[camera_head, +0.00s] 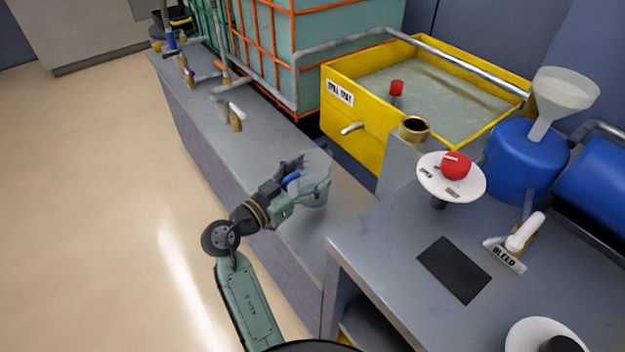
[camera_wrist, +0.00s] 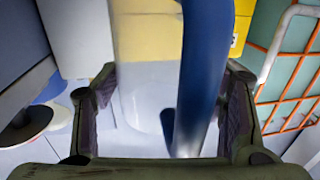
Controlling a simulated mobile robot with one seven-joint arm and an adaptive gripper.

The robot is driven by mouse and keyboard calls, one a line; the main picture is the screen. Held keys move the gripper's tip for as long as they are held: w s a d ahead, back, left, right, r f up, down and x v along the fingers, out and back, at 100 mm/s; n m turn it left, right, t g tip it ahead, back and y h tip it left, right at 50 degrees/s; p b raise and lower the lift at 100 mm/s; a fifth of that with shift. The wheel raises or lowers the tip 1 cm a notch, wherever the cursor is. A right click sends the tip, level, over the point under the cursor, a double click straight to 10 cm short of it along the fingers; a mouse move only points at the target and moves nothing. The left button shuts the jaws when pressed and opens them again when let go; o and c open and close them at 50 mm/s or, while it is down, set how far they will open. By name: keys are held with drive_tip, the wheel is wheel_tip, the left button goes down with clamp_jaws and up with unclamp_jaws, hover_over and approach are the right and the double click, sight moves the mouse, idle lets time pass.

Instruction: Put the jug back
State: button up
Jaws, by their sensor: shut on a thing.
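The jug (camera_head: 315,168) is clear and see-through with a blue handle. In the head view it is at the end of my arm, over the near end of the long grey bench. My gripper (camera_head: 303,180) is shut on it and partly hides it. In the wrist view the blue handle (camera_wrist: 207,60) runs between the two fingers of my gripper (camera_wrist: 168,108), with the pale jug body behind it. I cannot tell whether the jug's base touches the bench or hangs just above it.
A black mat (camera_head: 454,269) lies bare on the right-hand bench (camera_head: 385,252). Around it stand a white dial with a red knob (camera_head: 456,165), a bleed valve (camera_head: 523,232) and a blue tank with a funnel (camera_head: 565,92). A yellow spill tray (camera_head: 352,108) is behind. The long bench (camera_head: 262,150) is mostly clear.

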drive_tip(key=shift+w+d, duration=0.4)
drive_tip(key=shift+d, duration=0.2)
wheel_tip(320, 180, down, 3)
drive_tip(key=shift+a+r+p, duration=0.1)
drive_tip(key=shift+p, duration=0.55)
drive_tip(key=shift+f, duration=0.4)
drive_tip(key=shift+f+b, duration=0.25)
drive_tip(key=shift+b, duration=0.05)
drive_tip(key=o, duration=1.6)
drive_tip(key=shift+r, duration=0.15)
